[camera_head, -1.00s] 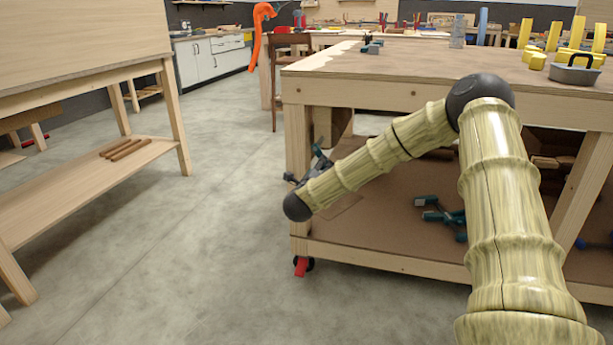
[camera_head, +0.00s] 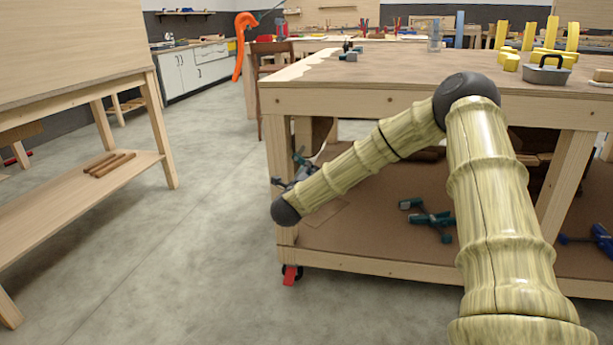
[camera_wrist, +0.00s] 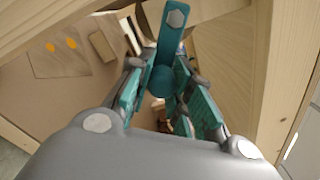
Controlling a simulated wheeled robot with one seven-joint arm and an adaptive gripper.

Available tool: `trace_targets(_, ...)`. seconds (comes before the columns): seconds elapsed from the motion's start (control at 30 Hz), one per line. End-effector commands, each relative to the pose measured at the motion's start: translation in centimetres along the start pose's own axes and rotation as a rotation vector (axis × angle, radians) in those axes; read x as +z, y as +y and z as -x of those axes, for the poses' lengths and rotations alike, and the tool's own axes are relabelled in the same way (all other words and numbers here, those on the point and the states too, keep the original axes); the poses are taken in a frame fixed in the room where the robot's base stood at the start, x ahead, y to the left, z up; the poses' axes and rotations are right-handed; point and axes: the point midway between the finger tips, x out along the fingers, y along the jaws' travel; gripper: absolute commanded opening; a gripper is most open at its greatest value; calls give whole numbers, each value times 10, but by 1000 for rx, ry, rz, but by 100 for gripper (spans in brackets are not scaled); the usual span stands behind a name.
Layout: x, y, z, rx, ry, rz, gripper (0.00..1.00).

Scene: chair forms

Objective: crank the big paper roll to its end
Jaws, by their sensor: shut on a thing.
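My gripper (camera_head: 298,168) shows small and partly hidden beyond my arm, beside the left front leg of the wooden workbench (camera_head: 340,102). In the wrist view my gripper (camera_wrist: 164,76) has grey fingers with teal pads. Between them is a teal crank-like lever (camera_wrist: 173,30) with a grey bolt head at its top and a rounded teal end lower down. The fingers are closed about its lower end, though the exact contact is hidden. I cannot make out a big paper roll in either view.
Teal tools (camera_head: 430,218) and a blue tool (camera_head: 590,241) lie on the workbench's lower shelf. Another wooden bench (camera_head: 80,200) stands at left, with brown sticks (camera_head: 109,164) on its shelf. Grey floor (camera_head: 195,240) between the benches is clear. A chair (camera_head: 270,65) stands behind.

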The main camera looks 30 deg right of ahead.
Motion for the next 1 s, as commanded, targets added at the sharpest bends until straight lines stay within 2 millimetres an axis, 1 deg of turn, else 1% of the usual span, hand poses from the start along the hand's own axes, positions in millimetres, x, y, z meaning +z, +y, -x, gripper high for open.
trace_targets(0.03,12,5,1,20,-23,22,0)
trace_targets(0.23,17,-2,0,23,-31,131,0)
trace_targets(0.37,16,-7,-2,30,-32,230,0)
trace_targets(1.0,6,-43,-9,28,-22,819,0)
